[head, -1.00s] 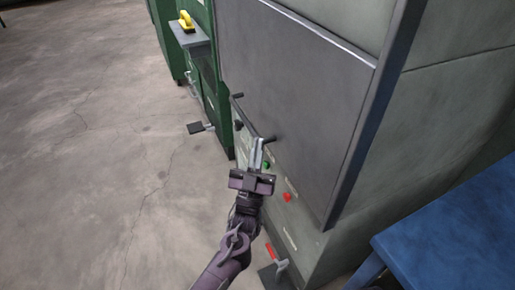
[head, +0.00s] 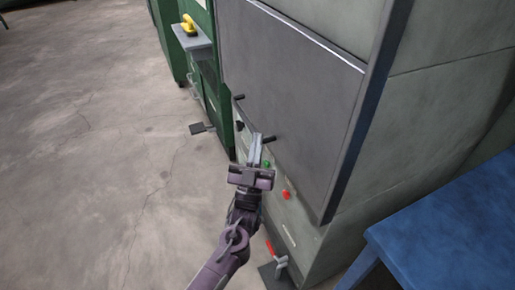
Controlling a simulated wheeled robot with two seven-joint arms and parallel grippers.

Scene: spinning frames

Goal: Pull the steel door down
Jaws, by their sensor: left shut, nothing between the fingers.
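The steel door (head: 285,85) is a dark grey panel on the front of a grey-green machine cabinet (head: 440,110). A light strip runs along its upper edge. Two short black pegs stick out near its lower left side, one upper peg (head: 239,97) and one lower peg (head: 268,139). My left gripper (head: 257,143) is shut and empty, its fingertips beside the lower peg. I cannot tell whether they touch it. The arm comes up from the bottom of the view. My right gripper is not in view.
A green button (head: 267,164) and a red button (head: 287,194) sit below the door. A red-handled pedal (head: 279,262) is on the floor. A blue table (head: 450,235) stands at the right. Green machines (head: 213,95) stand behind.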

